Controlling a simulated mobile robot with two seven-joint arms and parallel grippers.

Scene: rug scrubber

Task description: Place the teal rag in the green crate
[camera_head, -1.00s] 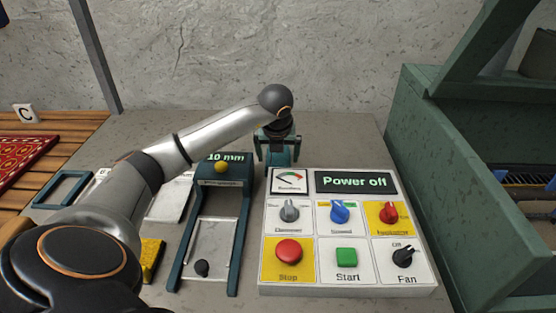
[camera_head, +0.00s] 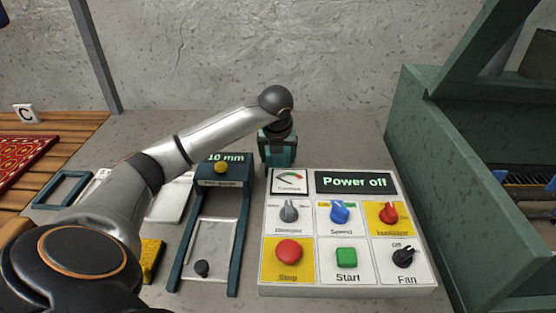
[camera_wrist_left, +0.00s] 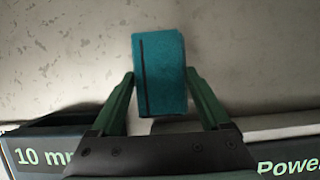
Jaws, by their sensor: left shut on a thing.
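My left gripper (camera_head: 277,160) is behind the control panel, pointing down at the grey table top. It is shut on the teal rag (camera_wrist_left: 160,72), a folded block with a dark stripe near one side. In the left wrist view the rag sits between the two green fingers, which touch its sides. In the head view the rag is small and mostly hidden by the gripper. I cannot make out a green crate in these views. My right gripper is not in view.
The control panel (camera_head: 347,282) reads "Power off". Left of it stands a pile gauge (camera_head: 225,184) reading "10 mm". A yellow object (camera_head: 152,258) lies further left. A large green machine (camera_head: 425,170) rises at the right. The table behind the panel is clear.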

